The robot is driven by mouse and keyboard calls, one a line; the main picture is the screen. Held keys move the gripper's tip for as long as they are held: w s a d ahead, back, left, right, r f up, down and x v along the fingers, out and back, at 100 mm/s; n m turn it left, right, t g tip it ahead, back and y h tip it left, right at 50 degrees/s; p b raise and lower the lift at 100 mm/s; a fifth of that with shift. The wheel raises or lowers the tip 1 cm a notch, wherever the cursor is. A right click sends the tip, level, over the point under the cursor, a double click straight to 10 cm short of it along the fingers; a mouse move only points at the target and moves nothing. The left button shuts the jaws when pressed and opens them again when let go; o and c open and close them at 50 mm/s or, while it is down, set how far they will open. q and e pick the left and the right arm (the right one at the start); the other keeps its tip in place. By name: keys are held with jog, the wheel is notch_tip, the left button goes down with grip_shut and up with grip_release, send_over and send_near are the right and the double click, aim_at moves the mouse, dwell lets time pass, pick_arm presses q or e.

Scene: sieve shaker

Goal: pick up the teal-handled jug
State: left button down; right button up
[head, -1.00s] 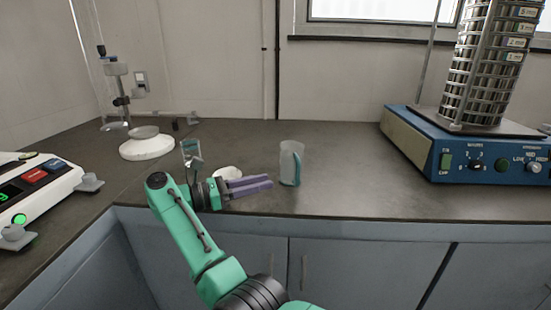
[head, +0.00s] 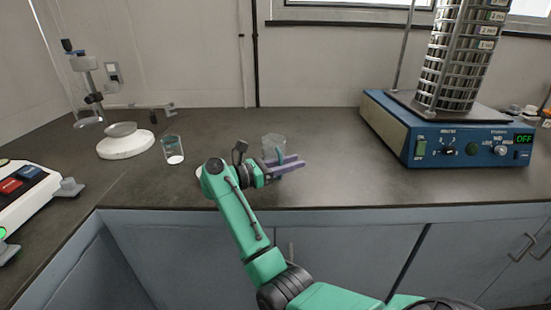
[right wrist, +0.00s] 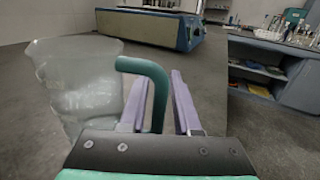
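The clear jug (head: 273,143) stands upright on the dark counter, partly hidden behind my right gripper (head: 300,163) in the head view. In the right wrist view the jug's translucent body (right wrist: 75,85) is left of my right gripper (right wrist: 158,100). Its teal handle (right wrist: 157,82) reaches between the two purple fingers. My left gripper is not in view.
A glass beaker with white contents (head: 173,151) stands left of my right arm. A stand with a white base (head: 126,147) is farther left, and a white device (head: 22,195) at the left edge. The blue sieve shaker (head: 440,130) is at right. Counter right of the jug is clear.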

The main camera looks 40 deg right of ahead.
jog(key=shift+a, duration=0.1)
grip_shut()
dwell(1.2)
